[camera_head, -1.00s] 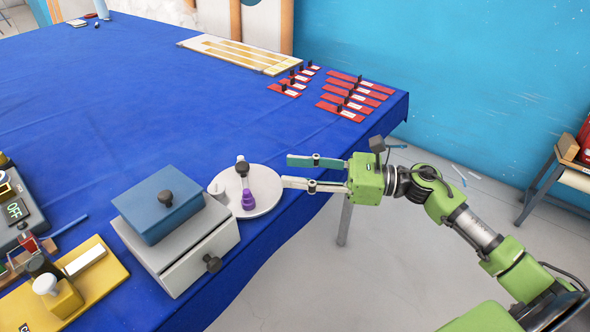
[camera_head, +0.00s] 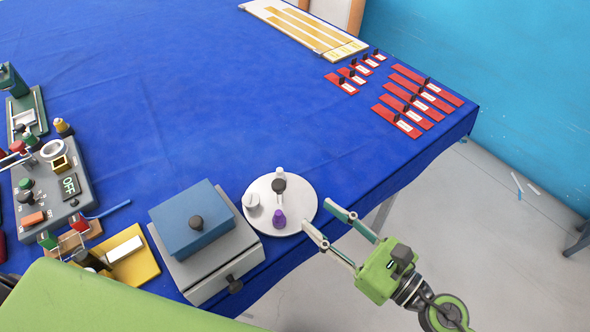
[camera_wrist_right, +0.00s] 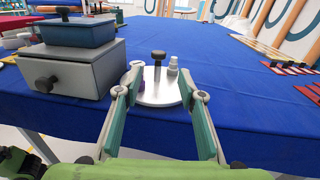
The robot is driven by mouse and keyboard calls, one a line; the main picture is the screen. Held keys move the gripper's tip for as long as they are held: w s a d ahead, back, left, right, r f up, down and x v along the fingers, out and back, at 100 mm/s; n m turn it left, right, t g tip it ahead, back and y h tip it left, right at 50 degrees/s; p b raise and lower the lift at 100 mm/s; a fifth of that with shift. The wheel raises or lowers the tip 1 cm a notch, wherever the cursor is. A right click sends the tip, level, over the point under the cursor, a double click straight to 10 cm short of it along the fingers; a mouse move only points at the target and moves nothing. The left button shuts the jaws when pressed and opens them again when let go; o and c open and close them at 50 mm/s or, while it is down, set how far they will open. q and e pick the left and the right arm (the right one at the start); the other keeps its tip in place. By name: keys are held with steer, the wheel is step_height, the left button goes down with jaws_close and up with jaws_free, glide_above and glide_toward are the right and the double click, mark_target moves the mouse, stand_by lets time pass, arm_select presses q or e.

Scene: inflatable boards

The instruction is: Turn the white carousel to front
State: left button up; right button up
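The white carousel (camera_head: 296,222) is a round disc at the table's front edge, right of the grey drawer box. It has a black knob (camera_head: 279,186) standing up near its middle. A purple piece (camera_head: 279,218) stands at its front, a white cylinder (camera_head: 251,201) at its left and a small white bottle (camera_head: 280,172) at its back. My right gripper (camera_head: 318,217) is open and empty, its fingertips at the disc's right front rim. In the right wrist view its spread fingers (camera_wrist_right: 160,95) flank the carousel (camera_wrist_right: 158,98); contact is unclear. My left gripper is out of view.
A grey drawer box (camera_head: 228,262) with a blue lidded box (camera_head: 190,222) on top stands close left of the carousel. Red labelled strips (camera_head: 408,118) lie at the back right. A control panel (camera_head: 55,185) is at the left. The blue table (camera_head: 200,100) is clear behind the carousel.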

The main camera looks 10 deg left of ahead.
mark_target(284, 188)
steer(key=x, duration=0.1)
steer(key=p+x, duration=0.1)
steer(key=x, duration=0.1)
steer(key=p+x, duration=0.1)
steer(key=x, duration=0.1)
steer(key=shift+a+r, duration=0.25)
steer(key=shift+r, duration=0.05)
steer(key=x, duration=0.2)
steer(key=p+x, duration=0.1)
steer(key=x, duration=0.3)
steer(key=shift+w+a+f+p, duration=0.2)
steer(key=shift+a+f+p, duration=0.05)
steer(key=shift+p, duration=0.05)
steer(key=shift+w+a, duration=0.15)
steer(key=shift+a, duration=0.15)
steer(key=shift+f, duration=0.1)
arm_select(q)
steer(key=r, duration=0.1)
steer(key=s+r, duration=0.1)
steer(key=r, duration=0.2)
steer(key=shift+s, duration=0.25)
arm_select(e)
jaws_close()
